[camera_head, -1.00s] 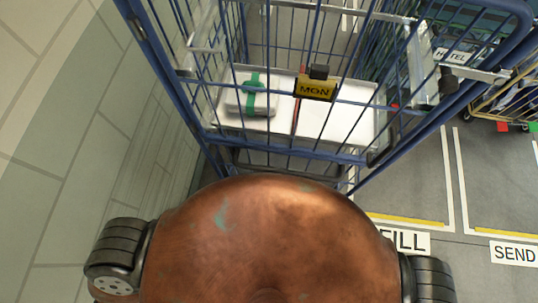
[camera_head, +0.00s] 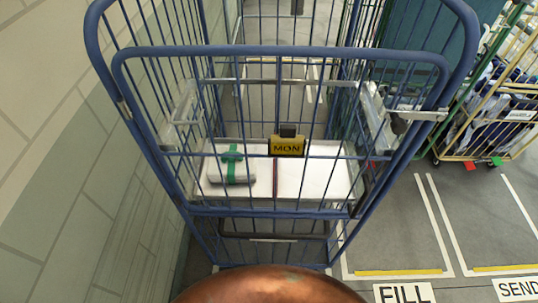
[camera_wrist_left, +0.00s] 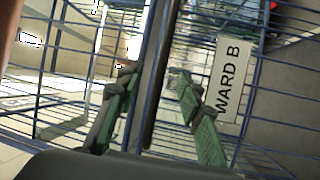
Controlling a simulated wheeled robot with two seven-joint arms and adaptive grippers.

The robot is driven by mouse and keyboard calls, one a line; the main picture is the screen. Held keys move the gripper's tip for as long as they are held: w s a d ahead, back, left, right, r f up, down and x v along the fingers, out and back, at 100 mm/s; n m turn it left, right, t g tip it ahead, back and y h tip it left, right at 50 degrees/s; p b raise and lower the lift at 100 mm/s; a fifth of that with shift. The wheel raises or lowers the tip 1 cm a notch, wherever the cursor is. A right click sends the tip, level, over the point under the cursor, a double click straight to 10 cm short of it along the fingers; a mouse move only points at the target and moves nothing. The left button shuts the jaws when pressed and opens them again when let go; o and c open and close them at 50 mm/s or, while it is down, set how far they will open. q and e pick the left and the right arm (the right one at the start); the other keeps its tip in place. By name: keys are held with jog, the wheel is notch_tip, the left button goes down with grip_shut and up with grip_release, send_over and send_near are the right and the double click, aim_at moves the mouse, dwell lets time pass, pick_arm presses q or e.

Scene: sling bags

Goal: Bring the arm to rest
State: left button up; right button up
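My left gripper (camera_wrist_left: 156,82) shows only in the left wrist view. Its two green-padded fingers stand apart, so it is open. A dark upright bar (camera_wrist_left: 158,60) shows between the fingers, with cage wires around it; I cannot tell whether the gripper touches it. A "WARD B" sign (camera_wrist_left: 229,78) is to the right of the fingers. Neither arm and neither gripper shows in the head view, and my right gripper is in no view.
A blue wire cage trolley (camera_head: 281,50) with a yellow "MON" tag (camera_head: 287,146) stands close in front. It holds a white bundle with a green strap (camera_head: 231,166). A wall (camera_head: 60,150) is at left. Marked floor (camera_head: 400,235) is clear at right.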

pick_arm(q)
jog(key=w+m+g+h, duration=0.1)
jog(key=w+m+g, duration=0.3)
jog(key=w+m, duration=0.3)
jog(key=w+a+f+m+g+y, duration=0.3)
jog(key=w+a+g, duration=0.15)
jog(key=a, duration=0.45)
jog(key=s+a+m+g+y, duration=0.1)
jog(key=s+a+g+y, duration=0.3)
jog(key=a, duration=0.8)
jog(key=s+a+m+g+y, duration=0.15)
jog(key=s+a+y, duration=0.25)
jog(key=s+a, duration=0.55)
notch_tip(320, 180, down, 27)
jog(key=w+g, duration=0.2)
jog(key=s+f+g+h, duration=0.1)
jog(key=s+f, duration=1.8)
jog(key=s, duration=0.1)
jog(key=shift+s+a+f, duration=0.2)
jog(key=shift+s+a, duration=0.05)
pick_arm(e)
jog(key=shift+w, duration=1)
